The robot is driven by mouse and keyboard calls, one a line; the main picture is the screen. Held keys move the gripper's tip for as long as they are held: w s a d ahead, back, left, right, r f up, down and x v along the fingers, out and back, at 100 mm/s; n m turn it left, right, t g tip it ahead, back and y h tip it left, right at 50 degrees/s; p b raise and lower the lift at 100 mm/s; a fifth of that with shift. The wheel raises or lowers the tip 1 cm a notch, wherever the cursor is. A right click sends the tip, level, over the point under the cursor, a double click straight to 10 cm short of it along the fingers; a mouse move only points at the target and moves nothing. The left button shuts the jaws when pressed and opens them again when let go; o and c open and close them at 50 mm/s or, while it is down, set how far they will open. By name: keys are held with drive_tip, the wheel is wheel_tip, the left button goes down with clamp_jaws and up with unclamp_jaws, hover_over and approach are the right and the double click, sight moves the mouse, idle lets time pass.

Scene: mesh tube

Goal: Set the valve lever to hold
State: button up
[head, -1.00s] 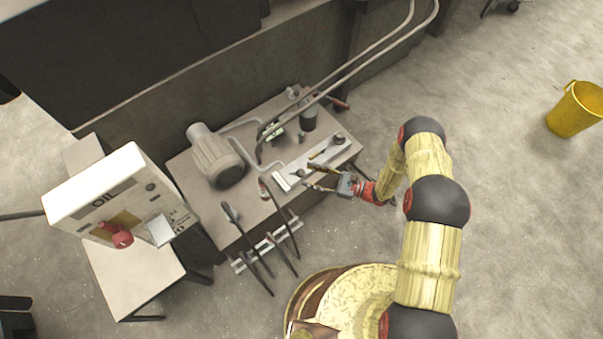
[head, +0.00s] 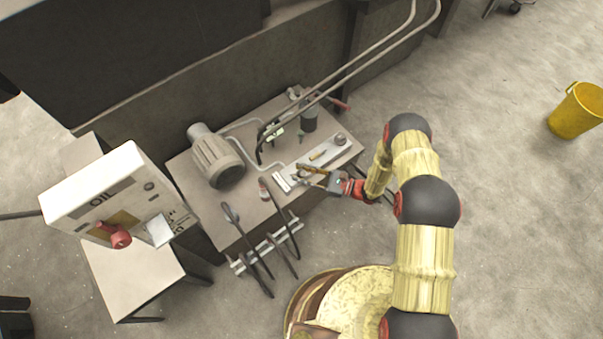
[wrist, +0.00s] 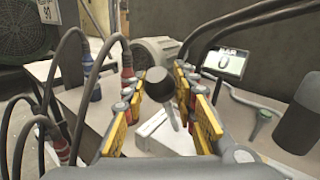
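The valve lever is a grey rod with a dark round knob (wrist: 159,82) in the wrist view. It rises over a pale plate with dark markings too small to read. My gripper (wrist: 158,92) has its yellow-padded fingers on either side of the knob. The fingers are apart, and I cannot tell whether either touches the lever. In the head view my gripper (head: 303,174) is low over the pale plate (head: 292,179) on the bench. There the fingers hide the lever, and its set position cannot be read.
A grey motor (head: 215,160) stands on the bench (head: 232,204), left of my gripper. Several dark cables (head: 262,262) hang at the bench front. Pipes (head: 362,60) run above its back. A white oil box (head: 100,185) stands at left. A yellow bucket (head: 577,112) is far right.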

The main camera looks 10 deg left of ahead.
drive_tip(key=c, duration=0.6)
clamp_jaws()
drive_tip(key=shift+w+a+r+h+p, duration=0.4)
drive_tip(key=shift+a+r+p, duration=0.05)
drive_tip(key=shift+r+p, duration=0.1)
drive_tip(key=shift+w+a+r+m+g+h+p, duration=0.25)
drive_tip(key=shift+w+a+m+h+p, duration=0.15)
drive_tip(key=shift+w+a+h, duration=0.2)
drive_tip(key=shift+w+a+r+m+g+h+p, duration=0.2)
drive_tip(key=shift+w+a+m+h+p, duration=0.2)
drive_tip(key=shift+w+a+h, duration=0.15)
drive_tip(key=shift+w+a+m+h+b, duration=0.3)
drive_tip(key=shift+w+a, duration=0.6)
drive_tip(key=shift+a, duration=0.25)
drive_tip(key=o, duration=1.1)
unclamp_jaws()
